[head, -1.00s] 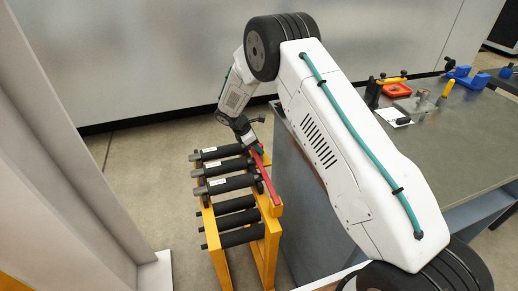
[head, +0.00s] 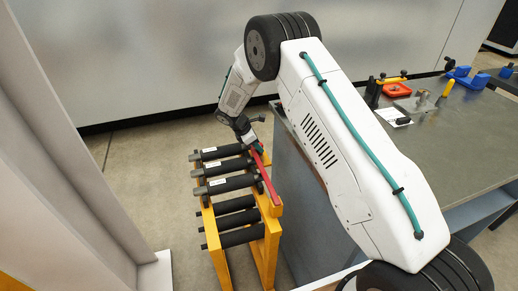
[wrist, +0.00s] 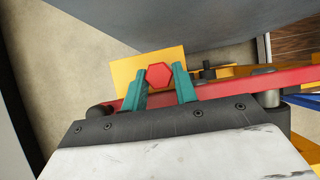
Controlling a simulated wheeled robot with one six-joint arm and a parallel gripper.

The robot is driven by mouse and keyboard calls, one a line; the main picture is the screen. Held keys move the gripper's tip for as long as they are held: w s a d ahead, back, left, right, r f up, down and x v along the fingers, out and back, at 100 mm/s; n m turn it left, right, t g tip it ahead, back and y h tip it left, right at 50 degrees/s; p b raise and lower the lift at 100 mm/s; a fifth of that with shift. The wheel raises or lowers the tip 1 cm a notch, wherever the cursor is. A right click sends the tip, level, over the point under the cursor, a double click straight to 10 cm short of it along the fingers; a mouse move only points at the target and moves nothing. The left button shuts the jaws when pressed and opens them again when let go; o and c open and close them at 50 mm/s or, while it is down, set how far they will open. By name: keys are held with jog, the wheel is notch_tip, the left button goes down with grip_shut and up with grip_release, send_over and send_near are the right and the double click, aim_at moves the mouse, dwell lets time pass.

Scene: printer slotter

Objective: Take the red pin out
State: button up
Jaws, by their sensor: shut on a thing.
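The red pin (wrist: 159,75) shows as a red hexagonal head in the wrist view. My gripper (wrist: 163,82) has its two teal fingers shut on it, one on each side. In the head view my gripper (head: 258,148) is at the far top end of the yellow rack (head: 272,235), above the red bar (head: 268,183). The pin itself cannot be made out there. The wrist view shows the red bar (wrist: 225,92) running across behind the fingers. Whether the pin's shank is still seated in anything is hidden.
Several black rollers (head: 232,183) lie across the rack. A grey workbench (head: 450,140) stands close to the right, with a red tray (head: 397,90) and blue and yellow tools. A pale upright panel (head: 75,150) is at the left. Open floor lies between panel and rack.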

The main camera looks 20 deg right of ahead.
jog(key=shift+r, duration=3.2)
